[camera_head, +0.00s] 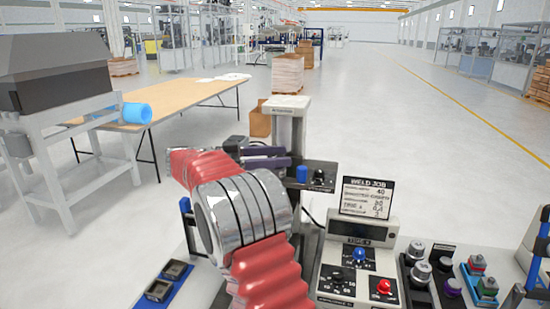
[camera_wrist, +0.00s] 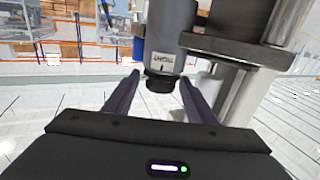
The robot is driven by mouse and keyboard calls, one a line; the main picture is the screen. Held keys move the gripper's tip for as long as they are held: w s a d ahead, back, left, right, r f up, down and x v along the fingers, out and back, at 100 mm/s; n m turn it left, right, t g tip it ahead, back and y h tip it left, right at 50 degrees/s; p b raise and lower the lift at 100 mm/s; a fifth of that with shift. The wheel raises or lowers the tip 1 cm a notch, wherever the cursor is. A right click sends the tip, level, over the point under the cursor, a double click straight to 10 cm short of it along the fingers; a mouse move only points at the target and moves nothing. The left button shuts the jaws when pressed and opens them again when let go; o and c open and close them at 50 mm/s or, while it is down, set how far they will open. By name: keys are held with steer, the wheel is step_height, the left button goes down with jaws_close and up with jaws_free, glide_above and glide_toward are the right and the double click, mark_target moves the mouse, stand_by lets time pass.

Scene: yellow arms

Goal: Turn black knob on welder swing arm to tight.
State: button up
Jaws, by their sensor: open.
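The black knob (camera_wrist: 160,82) shows in the wrist view at the lower end of a grey cylinder (camera_wrist: 172,35), part of the welder swing arm. A small label with a mark sits above the knob; its words are too small to read. My gripper (camera_wrist: 160,78) is open, with one dark finger at the left of the knob and one at the right. Gaps show on both sides in the picture; depth is hard to tell. In the head view my gripper (camera_head: 265,157) is beside the welder column (camera_head: 288,125), and the knob cannot be made out.
A weld job sign (camera_head: 367,197) stands above a control box (camera_head: 357,265) with blue, black and red knobs. Another small panel (camera_head: 320,176) is behind. Several knobs and coloured buttons are at the right. My arm hides part of the bench. A wooden table (camera_head: 185,98) stands behind left.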

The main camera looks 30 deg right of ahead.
mark_target(277, 156)
step_height(277, 156, up, 10)
steer(key=shift+f, duration=0.1)
stand_by(0.5)
stand_by(0.4)
